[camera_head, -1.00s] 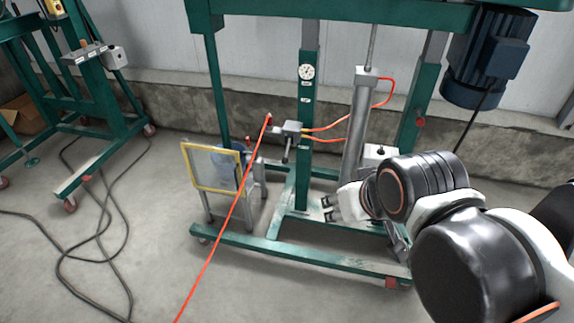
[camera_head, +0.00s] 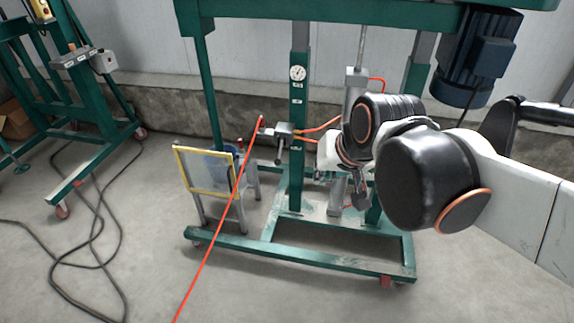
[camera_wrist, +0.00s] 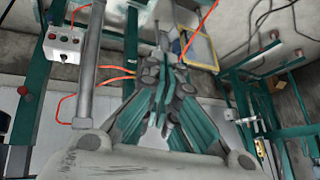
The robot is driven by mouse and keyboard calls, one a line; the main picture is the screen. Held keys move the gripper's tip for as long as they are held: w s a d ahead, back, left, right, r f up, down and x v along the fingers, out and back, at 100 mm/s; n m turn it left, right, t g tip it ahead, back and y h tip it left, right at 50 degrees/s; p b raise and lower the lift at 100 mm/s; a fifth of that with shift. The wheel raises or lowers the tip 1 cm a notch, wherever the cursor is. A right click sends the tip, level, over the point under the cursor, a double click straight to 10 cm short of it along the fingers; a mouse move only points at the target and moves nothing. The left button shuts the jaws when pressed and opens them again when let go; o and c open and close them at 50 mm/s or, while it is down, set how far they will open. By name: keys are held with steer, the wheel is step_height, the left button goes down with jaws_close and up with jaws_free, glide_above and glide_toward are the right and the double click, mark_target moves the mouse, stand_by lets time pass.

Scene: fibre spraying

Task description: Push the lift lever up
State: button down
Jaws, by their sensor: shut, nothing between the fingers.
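The lift lever (camera_head: 278,160) is a short, dark handle hanging down and slightly left from the grey valve block (camera_head: 285,132) on the green frame's middle post. My gripper (camera_head: 322,173) is to the right of the lever and a little lower, in front of the frame, with a gap between them in the head view. My forearm hides part of the gripper there. In the wrist view my gripper (camera_wrist: 163,50) has its dark fingers closed with nothing held. The lever cannot be made out clearly behind the fingertips in that view.
Orange hoses (camera_head: 318,128) run from the valve to the silver cylinder (camera_wrist: 95,60). An orange cord (camera_head: 220,225) slants down in front of a yellow-framed screen (camera_head: 178,170). The green base (camera_head: 300,259) lies below. A control box (camera_wrist: 63,43) stands beside the cylinder.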

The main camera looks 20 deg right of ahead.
steer(key=w+d+f+m+y+p, duration=0.1)
steer(key=w+d+f+m, duration=0.15)
steer(key=w, duration=0.75)
steer(key=w+d+f+m+y, duration=0.1)
steer(key=w+f+m, duration=0.25)
steer(key=w, duration=0.55)
steer(key=w+d+f+m+y+p, duration=0.15)
steer(key=w+m, duration=0.25)
steer(key=w, duration=0.6)
steer(key=w+d+f+m, duration=0.2)
steer(key=w+f, duration=0.2)
steer(key=f, duration=0.5)
steer(key=w+d+f+m+t+y, duration=0.1)
steer(key=w+d+f+m, duration=0.1)
steer(key=f, duration=0.8)
steer(key=w+d+f+m, duration=0.3)
steer(key=w+f+m, duration=0.1)
steer(key=f, duration=0.5)
steer(key=shift+w+f+t, duration=0.15)
steer(key=shift+w+t, duration=0.25)
steer(key=shift+w, duration=0.45)
steer(key=shift+a, duration=0.1)
